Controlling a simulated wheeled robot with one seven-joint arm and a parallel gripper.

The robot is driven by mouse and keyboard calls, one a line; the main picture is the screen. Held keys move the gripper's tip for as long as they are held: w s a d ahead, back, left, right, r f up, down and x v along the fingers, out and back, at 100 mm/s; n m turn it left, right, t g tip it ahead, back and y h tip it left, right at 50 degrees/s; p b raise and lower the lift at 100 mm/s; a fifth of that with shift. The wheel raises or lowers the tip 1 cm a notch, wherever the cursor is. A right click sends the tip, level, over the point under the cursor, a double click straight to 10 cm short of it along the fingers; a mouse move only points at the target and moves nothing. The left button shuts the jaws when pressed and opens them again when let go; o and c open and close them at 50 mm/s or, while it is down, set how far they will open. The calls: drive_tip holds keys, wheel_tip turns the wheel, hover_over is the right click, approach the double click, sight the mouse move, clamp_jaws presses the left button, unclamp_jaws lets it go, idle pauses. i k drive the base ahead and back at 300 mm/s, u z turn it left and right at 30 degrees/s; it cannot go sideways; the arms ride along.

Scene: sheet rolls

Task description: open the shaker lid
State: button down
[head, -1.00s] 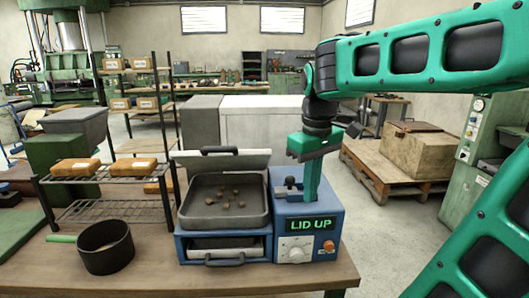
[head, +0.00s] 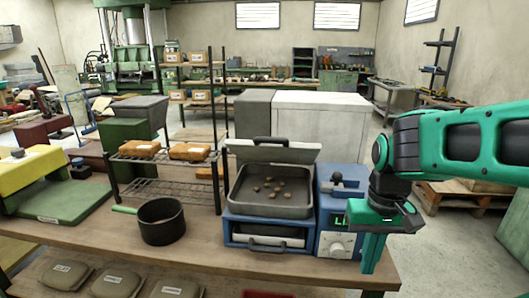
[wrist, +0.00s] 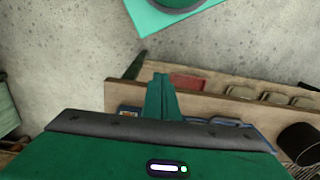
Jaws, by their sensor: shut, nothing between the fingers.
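The blue shaker (head: 236,226) stands on the workbench. Its pale lid (head: 300,153) with a dark handle is raised and tilted back behind the grey tray (head: 265,213). Several small brown lumps (head: 276,187) lie in the tray. My gripper (head: 368,270) is shut and empty, pointing down at the box's right front side; contact cannot be told. Its closed fingers (wrist: 160,80) also show in the wrist view.
A dark pan (head: 161,222) with a green handle stands left of the shaker. A wire rack (head: 150,188) with orange packages is behind it. Several labelled pouches (head: 117,284) lie on a lower board in front. Bench room (head: 205,240) is free between pan and shaker.

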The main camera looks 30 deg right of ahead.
sight(269, 150)
drive_tip(key=k, duration=1.85)
drive_tip(key=z, duration=0.45)
drive_tip(key=i, duration=1)
